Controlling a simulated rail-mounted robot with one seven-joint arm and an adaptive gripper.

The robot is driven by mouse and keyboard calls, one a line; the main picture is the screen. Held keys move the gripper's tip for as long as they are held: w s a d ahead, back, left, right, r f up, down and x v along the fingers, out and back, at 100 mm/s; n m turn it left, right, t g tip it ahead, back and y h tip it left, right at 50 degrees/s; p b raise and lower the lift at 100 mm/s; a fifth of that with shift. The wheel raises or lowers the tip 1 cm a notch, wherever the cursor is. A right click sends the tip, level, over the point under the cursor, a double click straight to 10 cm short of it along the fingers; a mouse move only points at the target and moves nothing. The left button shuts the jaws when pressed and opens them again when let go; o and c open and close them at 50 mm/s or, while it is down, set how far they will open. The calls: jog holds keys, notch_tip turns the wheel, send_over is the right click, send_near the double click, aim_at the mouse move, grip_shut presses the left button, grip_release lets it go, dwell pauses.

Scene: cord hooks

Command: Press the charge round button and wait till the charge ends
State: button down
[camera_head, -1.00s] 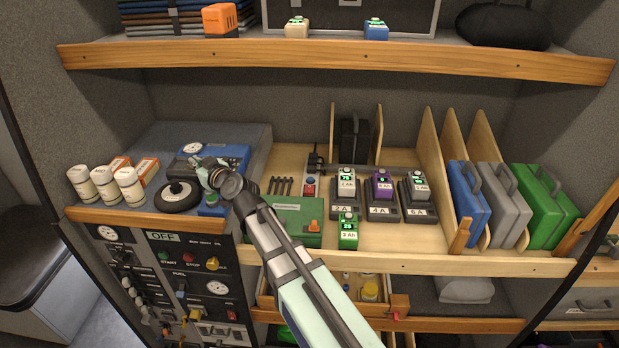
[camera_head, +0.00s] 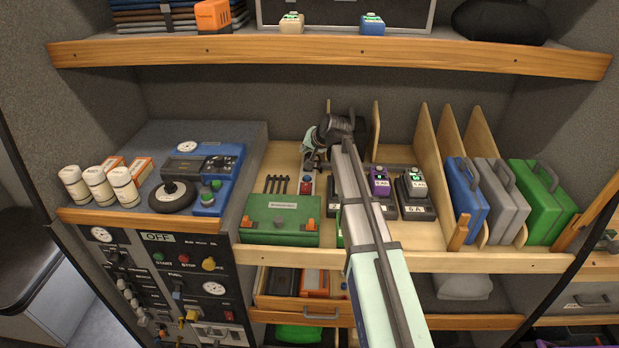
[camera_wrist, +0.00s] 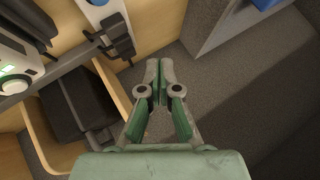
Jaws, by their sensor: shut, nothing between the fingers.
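My gripper (camera_head: 309,160) is shut and empty, above the shelf by a pale strip with a red button (camera_head: 305,187). In the wrist view its fingertips (camera_wrist: 160,72) are together, with nothing between them. Chargers stand in a row behind my arm: the middle one with a purple battery (camera_head: 379,182), the right one with a grey battery (camera_head: 411,184). The left charger is mostly hidden by my arm. A blue unit (camera_head: 222,182) with a round green button (camera_head: 207,198) sits at the left. I cannot tell which button is the charge button.
A green case (camera_head: 283,218) lies in front of the strip. Wooden dividers (camera_head: 424,155) and upright blue, grey and green cases stand at the right. An upper shelf (camera_head: 330,60) runs above. A dark box (camera_wrist: 78,105) sits in a wooden compartment left of my gripper.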

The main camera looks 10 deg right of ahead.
aim_at(308, 177)
jog(key=shift+d, duration=0.45)
jog(key=shift+f, duration=0.15)
jog(key=shift+f+b, duration=2.15)
jog(key=shift+f, duration=2.15)
jog(key=shift+f, duration=0.1)
jog(key=shift+f+b, duration=0.3)
jog(key=shift+f, duration=0.05)
jog(key=shift+f+b, duration=0.3)
jog(key=shift+f, duration=0.1)
jog(key=shift+r+p, duration=0.35)
jog(key=shift+r, duration=0.5)
